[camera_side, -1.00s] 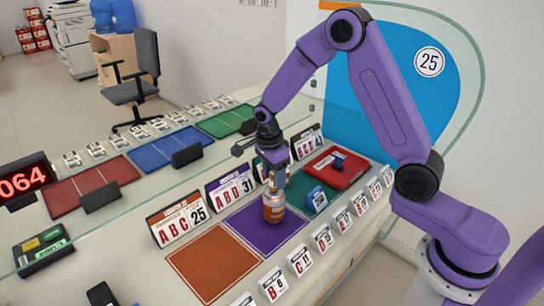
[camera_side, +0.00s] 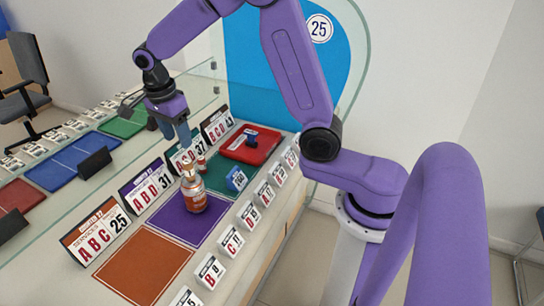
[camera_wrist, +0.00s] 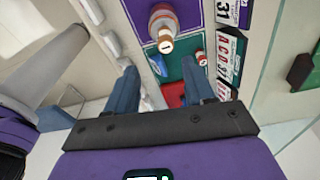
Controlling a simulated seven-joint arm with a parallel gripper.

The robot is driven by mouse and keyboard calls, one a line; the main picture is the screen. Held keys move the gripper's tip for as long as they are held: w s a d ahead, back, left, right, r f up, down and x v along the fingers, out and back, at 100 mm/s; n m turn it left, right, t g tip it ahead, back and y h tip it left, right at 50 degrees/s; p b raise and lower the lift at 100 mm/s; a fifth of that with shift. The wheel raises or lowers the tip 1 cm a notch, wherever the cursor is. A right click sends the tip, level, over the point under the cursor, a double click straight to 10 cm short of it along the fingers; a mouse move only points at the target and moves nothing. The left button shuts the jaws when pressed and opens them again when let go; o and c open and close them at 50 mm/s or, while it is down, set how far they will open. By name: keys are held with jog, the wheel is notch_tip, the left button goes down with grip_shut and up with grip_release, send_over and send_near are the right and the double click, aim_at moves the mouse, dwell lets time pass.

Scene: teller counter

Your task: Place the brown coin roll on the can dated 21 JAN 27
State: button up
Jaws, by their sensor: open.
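The brown coin roll (camera_side: 189,171) stands upright on top of an orange-brown can (camera_side: 195,197), which is on the purple mat (camera_side: 182,226). The wrist view also shows the roll (camera_wrist: 166,44) on the can (camera_wrist: 163,15). The can's date is too small to read. My gripper (camera_side: 177,140) is open and empty, above the roll and apart from it. In the wrist view, my open fingers (camera_wrist: 160,78) have a gap between them, with the roll beyond their tips.
A red-and-white roll (camera_side: 201,163) and a blue block (camera_side: 236,179) are on the green mat (camera_side: 216,176). A red tray (camera_side: 264,152) lies behind. Number signs (camera_side: 147,187) line the mats. An orange mat (camera_side: 135,272) in front is clear.

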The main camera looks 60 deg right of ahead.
jog(key=s+a+r+n, duration=0.2)
jog(key=s+a+n, duration=0.2)
jog(key=s+n, duration=1)
jog(key=s+d+n+y, duration=0.1)
jog(key=s+n, duration=0.7)
jog(key=n, duration=0.1)
jog(key=s+d+n, duration=0.2)
jog(key=s+n, duration=0.6)
jog(key=n, duration=0.1)
jog(key=shift+s+d+f+y, duration=0.3)
jog(key=shift+s+f+y, duration=0.05)
jog(key=shift+f+y, duration=0.1)
